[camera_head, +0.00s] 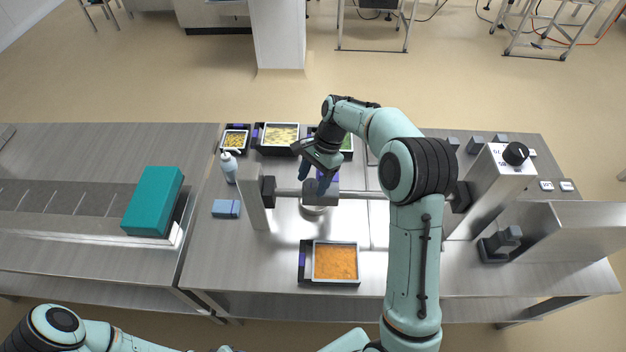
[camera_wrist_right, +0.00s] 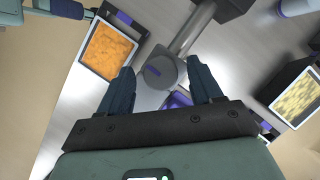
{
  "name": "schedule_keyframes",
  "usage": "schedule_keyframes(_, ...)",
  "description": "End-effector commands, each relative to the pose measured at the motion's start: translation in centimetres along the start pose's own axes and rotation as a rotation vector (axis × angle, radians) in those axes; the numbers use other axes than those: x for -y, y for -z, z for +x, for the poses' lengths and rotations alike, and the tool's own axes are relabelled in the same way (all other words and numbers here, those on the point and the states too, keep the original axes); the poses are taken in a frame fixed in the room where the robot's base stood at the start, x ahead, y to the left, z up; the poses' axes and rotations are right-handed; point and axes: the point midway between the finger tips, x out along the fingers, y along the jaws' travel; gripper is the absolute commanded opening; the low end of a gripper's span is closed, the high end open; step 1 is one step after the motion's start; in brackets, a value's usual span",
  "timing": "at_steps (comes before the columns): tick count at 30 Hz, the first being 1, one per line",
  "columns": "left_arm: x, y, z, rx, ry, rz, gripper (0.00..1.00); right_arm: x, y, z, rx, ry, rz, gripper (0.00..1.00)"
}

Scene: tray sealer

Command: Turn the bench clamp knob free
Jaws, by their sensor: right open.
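My right gripper (camera_head: 317,178) is over the middle of the sealer's crossbar, pointing down. In the right wrist view its two dark fingers (camera_wrist_right: 162,88) are spread apart, with nothing gripped. A round grey head (camera_wrist_right: 160,71) with a small purple mark shows between and just beyond the fingertips; contact cannot be told. In the head view a grey block (camera_head: 321,197) sits on the bar below the gripper, above a round metal disc (camera_head: 314,211). I cannot tell for sure which part is the bench clamp knob. My left gripper is out of view.
Trays with orange (camera_head: 335,262) and yellow (camera_head: 281,134) food stand in front of and behind the bar. A black dial (camera_head: 515,153) tops the right-hand housing. The front left bench is clear.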

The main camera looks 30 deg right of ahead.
Motion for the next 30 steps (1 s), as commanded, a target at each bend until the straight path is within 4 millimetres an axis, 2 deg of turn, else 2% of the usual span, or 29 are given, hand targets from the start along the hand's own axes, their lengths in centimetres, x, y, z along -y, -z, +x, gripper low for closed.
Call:
schedule_keyframes(8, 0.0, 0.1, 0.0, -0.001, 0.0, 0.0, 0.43, 0.1, -0.1, 0.1, 0.0, 0.001, -0.001, 0.65)
schedule_keyframes(9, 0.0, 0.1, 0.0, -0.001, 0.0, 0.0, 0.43, 0.1, -0.1, 0.1, 0.0, 0.001, 0.0, 0.58)
schedule_keyframes(11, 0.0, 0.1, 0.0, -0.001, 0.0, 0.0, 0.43, 0.1, -0.1, 0.1, 0.0, 0.001, 0.0, 0.39)
schedule_keyframes(12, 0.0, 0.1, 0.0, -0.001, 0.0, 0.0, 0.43, 0.1, -0.1, 0.1, 0.0, 0.001, 0.0, 0.26)
schedule_keyframes(14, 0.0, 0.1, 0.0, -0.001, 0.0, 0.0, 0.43, 0.1, -0.1, 0.1, 0.0, 0.001, 0.0, 0.09)
schedule_keyframes(23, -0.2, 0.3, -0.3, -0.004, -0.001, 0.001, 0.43, 0.1, -0.1, 0.1, 0.001, -0.008, -0.023, 0.09)
schedule_keyframes(30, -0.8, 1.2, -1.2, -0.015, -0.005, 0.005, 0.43, 0.3, -0.1, -0.1, 0.0, -0.053, -0.129, 0.09)
